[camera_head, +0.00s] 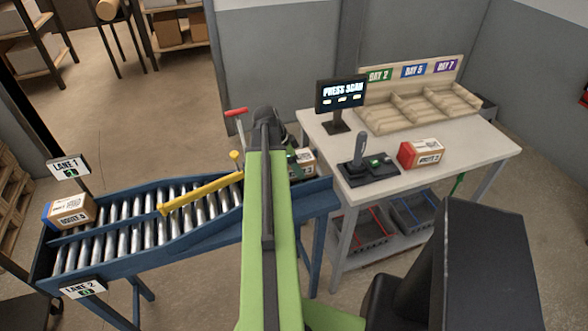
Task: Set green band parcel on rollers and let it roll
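A cardboard parcel (304,161) with a white label shows just right of my arm, at the right end of the roller conveyor (150,262). A dark green patch shows on its left side, and the rest is hidden behind my arm. I cannot tell whether it rests on the rollers. My gripper (284,138) is at the far end of my green arm, close to this parcel. Its fingers are hidden, so I cannot tell whether it holds the parcel.
A yellow diverter bar (200,193) lies slantwise over the rollers. A blue-banded parcel (72,211) sits at the conveyor's left end, by the lane signs (68,167).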

